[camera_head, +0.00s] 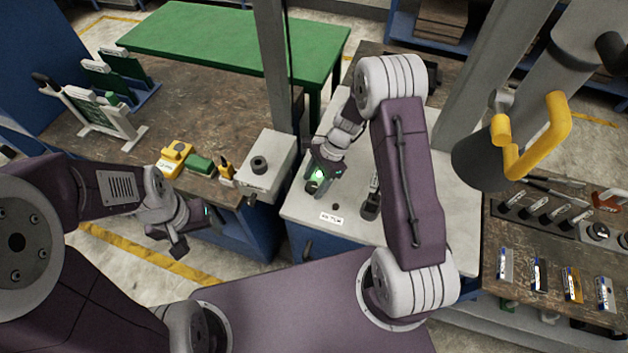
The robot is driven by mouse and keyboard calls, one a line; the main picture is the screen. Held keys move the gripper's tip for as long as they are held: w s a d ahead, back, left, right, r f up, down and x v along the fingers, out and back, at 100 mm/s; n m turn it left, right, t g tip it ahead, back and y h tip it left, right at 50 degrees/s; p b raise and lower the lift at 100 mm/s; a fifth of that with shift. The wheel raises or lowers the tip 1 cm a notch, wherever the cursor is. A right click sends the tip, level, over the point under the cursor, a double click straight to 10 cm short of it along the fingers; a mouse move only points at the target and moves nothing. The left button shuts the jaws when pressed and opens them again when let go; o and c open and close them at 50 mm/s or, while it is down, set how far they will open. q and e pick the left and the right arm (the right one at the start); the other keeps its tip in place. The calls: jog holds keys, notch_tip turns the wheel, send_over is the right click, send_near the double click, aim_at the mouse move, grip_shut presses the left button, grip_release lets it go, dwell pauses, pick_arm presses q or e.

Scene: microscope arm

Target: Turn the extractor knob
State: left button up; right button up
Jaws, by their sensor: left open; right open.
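A small dark round part, possibly the extractor knob, shows partly on the light grey bench top (300,207) just below my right gripper (322,184). My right gripper is open and points down over this spot; its fingers hide part of it, and I cannot tell whether they touch it. A grey extractor hood (487,158) with a yellow handle (535,140) hangs at the upper right. My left gripper (198,230) is open and empty, low in front of the brown bench at the left.
A white box with a black dial (262,168) stands left of my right gripper. A dark upright device (371,203) stands to its right. A yellow device (174,157) sits on the brown bench. Tools lie on the right bench (520,240).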

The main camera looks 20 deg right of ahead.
jog(key=shift+s+f, duration=0.1)
jog(key=shift+s, duration=0.05)
jog(key=shift+a, duration=0.1)
jog(key=shift+w+f, duration=0.1)
jog(key=shift+w, duration=0.1)
jog(key=c, duration=0.4)
grip_shut()
